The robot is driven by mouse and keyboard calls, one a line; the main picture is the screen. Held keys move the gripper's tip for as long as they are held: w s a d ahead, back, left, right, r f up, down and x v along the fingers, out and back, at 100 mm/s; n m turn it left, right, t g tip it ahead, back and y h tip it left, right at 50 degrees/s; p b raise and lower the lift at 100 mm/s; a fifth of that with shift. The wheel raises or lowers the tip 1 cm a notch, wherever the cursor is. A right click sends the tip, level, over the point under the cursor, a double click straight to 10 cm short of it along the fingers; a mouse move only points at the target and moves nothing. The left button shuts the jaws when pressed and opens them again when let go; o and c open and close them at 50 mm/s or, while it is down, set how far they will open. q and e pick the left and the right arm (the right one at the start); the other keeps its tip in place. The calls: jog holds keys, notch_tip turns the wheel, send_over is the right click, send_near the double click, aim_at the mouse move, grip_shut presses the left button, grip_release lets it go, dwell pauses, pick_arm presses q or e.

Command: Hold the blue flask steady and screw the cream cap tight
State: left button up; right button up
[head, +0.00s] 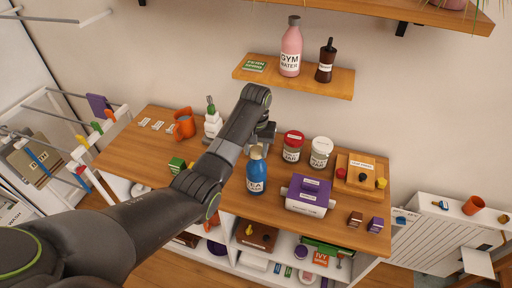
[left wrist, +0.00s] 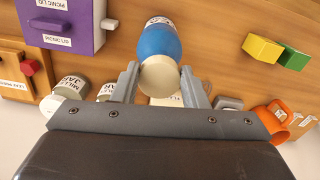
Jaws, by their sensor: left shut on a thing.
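The blue flask (head: 257,176) stands upright on the wooden top of the shelf unit, a label on its front. Its cream cap (head: 256,152) sits on its top. My left gripper (left wrist: 160,82) comes from above and behind the flask. In the left wrist view its two fingers are shut on the cream cap (left wrist: 160,76), one on each side. The blue body (left wrist: 158,42) shows beyond the cap in that view. The threads are hidden, so I cannot tell how tight the cap is. My right gripper is not in view.
A purple picnic box (head: 308,191) stands right of the flask. A red-lidded jar (head: 292,145) and a white-lidded jar (head: 320,152) stand behind it. A green block (head: 177,165), a white bottle (head: 212,123) and an orange mug (head: 184,123) are left.

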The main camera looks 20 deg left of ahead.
pick_arm(q)
jog(key=shift+f, duration=0.8)
jog(key=o, duration=1)
jog(key=shift+r, duration=2.55)
